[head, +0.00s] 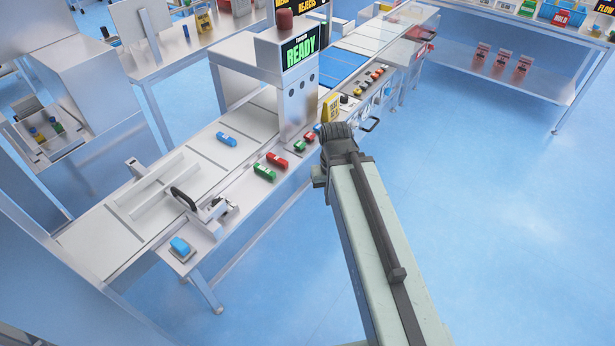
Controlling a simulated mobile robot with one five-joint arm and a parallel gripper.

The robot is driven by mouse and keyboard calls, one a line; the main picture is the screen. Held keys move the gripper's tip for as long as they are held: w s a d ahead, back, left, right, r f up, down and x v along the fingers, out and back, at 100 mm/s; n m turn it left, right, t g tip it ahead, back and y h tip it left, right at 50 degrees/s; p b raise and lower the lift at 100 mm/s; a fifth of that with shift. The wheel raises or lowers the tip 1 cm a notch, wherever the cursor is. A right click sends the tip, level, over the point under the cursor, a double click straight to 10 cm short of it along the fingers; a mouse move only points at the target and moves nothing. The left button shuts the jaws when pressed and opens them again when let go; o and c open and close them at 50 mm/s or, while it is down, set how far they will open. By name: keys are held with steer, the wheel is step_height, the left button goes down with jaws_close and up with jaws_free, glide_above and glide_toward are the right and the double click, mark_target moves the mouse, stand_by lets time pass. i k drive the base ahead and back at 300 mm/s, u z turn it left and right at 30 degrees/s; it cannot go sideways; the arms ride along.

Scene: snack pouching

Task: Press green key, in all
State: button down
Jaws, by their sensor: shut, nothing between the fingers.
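A green key (264,172), a small block with a pale mark, sits on the front ledge of the long metal machine, left of my arm. A red key (277,160) is right beside it. More small red and green pieces (304,141) sit further along the ledge, close to the end of my arm. My gripper (337,137) is at the dark ribbed end of my arm, in front of the machine, to the right of the green key and apart from it. It is shut and empty. Its fingertips are hard to make out.
A metal post carries a green READY screen (300,50). A blue block (226,139) lies on the machine bed, and a blue piece (180,245) on the near corner plate. The blue floor at right is clear.

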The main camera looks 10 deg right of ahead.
mark_target(299, 145)
steer(key=k, duration=0.35)
steer(key=z, duration=1.7)
steer(key=i, duration=1.65)
steer(key=u, duration=4.4)
steer(key=i, duration=0.85)
steer(key=z, duration=0.05)
